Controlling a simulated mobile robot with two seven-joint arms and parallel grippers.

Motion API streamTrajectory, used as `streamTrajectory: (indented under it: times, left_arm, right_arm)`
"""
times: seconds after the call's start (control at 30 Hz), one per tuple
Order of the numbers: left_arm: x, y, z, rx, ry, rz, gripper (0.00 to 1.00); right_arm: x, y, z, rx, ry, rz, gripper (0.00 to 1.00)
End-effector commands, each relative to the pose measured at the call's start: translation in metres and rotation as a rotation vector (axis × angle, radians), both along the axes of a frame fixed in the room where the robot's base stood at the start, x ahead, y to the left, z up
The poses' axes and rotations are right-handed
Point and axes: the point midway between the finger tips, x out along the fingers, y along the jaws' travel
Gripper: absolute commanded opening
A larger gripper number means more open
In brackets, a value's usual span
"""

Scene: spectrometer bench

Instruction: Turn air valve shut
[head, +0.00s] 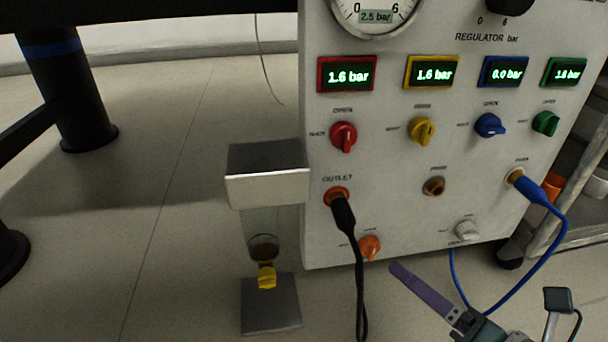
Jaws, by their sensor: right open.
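A white regulator panel (400,200) carries a row of valve knobs: red (343,137), yellow (421,131), blue (489,125) and green (545,123). The red handle points down; the blue one is tilted toward the right. Their small labels are too blurred to tell which is the air valve. The red, yellow and green displays read about 1.6 bar; the blue display (503,72) reads 0.0 bar. My right gripper (478,284) is at the bottom right, open and empty, below the knobs and apart from them. My left gripper is out of view.
A black hose hangs from the outlet (337,195), and a blue hose (552,220) loops down near my right gripper. Orange (370,247) and white (467,230) knobs sit low on the panel. A filter unit (264,188) stands left. Open floor lies further left.

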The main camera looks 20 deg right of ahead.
Motion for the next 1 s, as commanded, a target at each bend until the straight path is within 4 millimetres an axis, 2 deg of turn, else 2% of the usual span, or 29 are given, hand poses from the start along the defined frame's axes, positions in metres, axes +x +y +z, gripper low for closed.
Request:
streamTrajectory:
  times: [0.03, 0.2, 0.4, 0.77, 1.0]
  left_arm:
    - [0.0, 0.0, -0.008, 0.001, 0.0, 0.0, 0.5]
    - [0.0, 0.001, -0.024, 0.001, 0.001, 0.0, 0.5]
    - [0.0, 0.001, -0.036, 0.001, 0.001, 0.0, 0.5]
    - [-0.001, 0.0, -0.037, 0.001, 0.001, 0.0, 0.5]
    - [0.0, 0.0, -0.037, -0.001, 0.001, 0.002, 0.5]
  right_arm:
    - [0.011, 0.001, -0.005, 0.002, -0.005, -0.003, 0.73]
    - [0.043, 0.003, -0.014, 0.003, -0.004, -0.003, 0.73]
    - [0.069, 0.005, -0.019, 0.003, -0.003, -0.003, 0.73]
    - [0.076, 0.006, -0.018, 0.003, 0.0, -0.002, 0.73]
    - [0.076, 0.006, -0.019, 0.002, 0.0, -0.003, 0.48]
